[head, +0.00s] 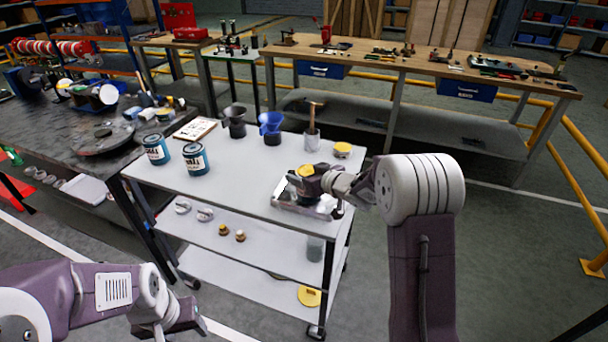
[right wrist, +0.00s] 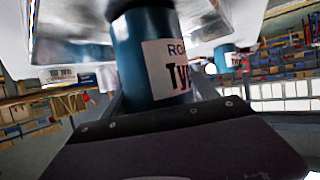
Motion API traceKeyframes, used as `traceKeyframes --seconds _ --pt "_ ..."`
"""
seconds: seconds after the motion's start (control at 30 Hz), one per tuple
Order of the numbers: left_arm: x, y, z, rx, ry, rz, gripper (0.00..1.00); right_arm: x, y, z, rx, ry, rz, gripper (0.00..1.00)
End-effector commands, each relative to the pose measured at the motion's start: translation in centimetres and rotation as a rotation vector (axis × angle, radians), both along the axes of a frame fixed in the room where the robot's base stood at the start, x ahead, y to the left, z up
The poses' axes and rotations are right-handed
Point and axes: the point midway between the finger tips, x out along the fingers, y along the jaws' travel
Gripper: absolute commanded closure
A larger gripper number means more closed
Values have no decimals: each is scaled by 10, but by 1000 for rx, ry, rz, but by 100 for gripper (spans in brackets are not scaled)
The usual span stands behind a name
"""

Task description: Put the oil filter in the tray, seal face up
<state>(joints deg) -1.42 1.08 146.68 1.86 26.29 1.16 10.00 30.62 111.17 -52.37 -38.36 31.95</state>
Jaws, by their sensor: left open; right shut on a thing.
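The oil filter, a blue cylinder with a white printed label (right wrist: 145,55), fills the middle of the right wrist view. My right gripper (head: 310,181) is shut on it over the cart's right front corner. A yellow round top (head: 306,170) shows at the gripper in the head view; the gripper hides most of the body. The shiny metal tray (head: 285,203) is on the cart top below; it also shows in the right wrist view (right wrist: 60,40). I cannot tell whether the filter touches it, nor clearly see the seal face. My left gripper (head: 180,320) is open and empty, low in front of the cart.
Two blue labelled cans (head: 195,160) stand at the cart's left. The middle of the cart top (head: 240,178) is free.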

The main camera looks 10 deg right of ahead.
Motion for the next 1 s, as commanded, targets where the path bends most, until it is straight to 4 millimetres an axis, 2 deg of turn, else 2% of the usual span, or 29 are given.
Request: traceKeyframes --seconds 0.03,0.07,0.13,0.4,0.53,1.0 --pt "0 0 -2 0 0 0 44 0 0 -2 1 -2 0 97" --pt "0 0 -2 0 0 0 44 0 0 -3 0 1 0 30" --pt "0 0 -1 0 0 0 44 0 0 -2 0 1 0 11" --pt "0 0 -1 0 0 0 44 0 0 -2 0 0 0 11" --pt "0 0 2 0 0 0 44 -3 -2 4 1 0 -1 11" --pt "0 0 19 0 0 0 44 -87 -37 43 1 -1 -4 11"
